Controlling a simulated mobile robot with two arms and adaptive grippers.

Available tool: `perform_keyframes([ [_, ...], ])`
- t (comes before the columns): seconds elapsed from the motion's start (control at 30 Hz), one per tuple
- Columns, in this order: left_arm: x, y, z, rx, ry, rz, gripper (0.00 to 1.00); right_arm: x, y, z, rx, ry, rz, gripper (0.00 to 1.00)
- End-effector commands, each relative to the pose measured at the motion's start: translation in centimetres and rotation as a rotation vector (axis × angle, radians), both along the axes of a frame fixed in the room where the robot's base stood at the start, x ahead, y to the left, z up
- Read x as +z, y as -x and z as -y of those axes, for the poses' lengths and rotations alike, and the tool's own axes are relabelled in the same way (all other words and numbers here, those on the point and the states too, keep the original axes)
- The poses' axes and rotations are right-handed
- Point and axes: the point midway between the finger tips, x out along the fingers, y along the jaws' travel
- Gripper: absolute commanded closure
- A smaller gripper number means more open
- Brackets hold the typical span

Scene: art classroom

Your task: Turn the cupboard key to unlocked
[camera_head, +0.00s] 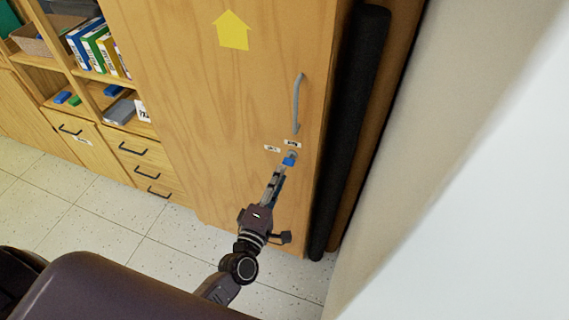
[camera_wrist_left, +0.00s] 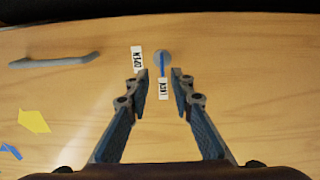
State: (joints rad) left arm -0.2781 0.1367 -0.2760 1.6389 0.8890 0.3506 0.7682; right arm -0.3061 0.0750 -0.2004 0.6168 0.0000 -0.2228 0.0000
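The tall wooden cupboard door (camera_head: 220,110) has a lock with a blue key (camera_head: 289,161) below its grey handle (camera_head: 297,103). In the left wrist view the key (camera_wrist_left: 162,68) shows as a thin blue strip running from the round grey lock plate (camera_wrist_left: 162,56) toward the LOCK label (camera_wrist_left: 163,89). The OPEN label (camera_wrist_left: 138,59) sits left of the plate there. My left gripper (camera_wrist_left: 161,74) is open, one fingertip on each side of the key, with visible gaps to both. My right gripper is not in view.
A dark upright roll (camera_head: 350,130) stands right of the cupboard, beside a pale wall (camera_head: 440,160). Shelves with binders (camera_head: 95,45) and drawers (camera_head: 150,170) are at the left. Bare tiled floor (camera_head: 90,215) lies in front. A yellow arrow (camera_head: 231,31) marks the door.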

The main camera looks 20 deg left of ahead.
Motion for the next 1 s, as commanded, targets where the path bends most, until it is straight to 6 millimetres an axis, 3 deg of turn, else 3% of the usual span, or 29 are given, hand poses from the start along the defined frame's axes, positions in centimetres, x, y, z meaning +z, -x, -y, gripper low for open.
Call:
perform_keyframes([
  [0.13,0.1,-2.7,0.2,-0.001,-0.002,0.000,0.78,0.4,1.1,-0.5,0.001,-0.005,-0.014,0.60],
  [0.3,0.0,-4.3,0.3,-0.001,-0.003,-0.002,0.78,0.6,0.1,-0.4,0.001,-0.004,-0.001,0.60],
  [0.5,-0.1,-4.6,0.2,-0.001,-0.003,-0.002,0.78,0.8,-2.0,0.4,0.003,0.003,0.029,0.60],
  [0.63,-0.1,-4.6,0.2,-0.001,-0.003,-0.002,0.78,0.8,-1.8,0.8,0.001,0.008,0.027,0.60],
  [0.83,0.0,-4.6,0.2,-0.001,-0.003,-0.002,0.99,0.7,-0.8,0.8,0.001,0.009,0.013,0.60],
  [1.0,-0.1,-4.6,0.2,-0.002,-0.003,-0.003,1.00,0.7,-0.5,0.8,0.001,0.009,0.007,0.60],
])
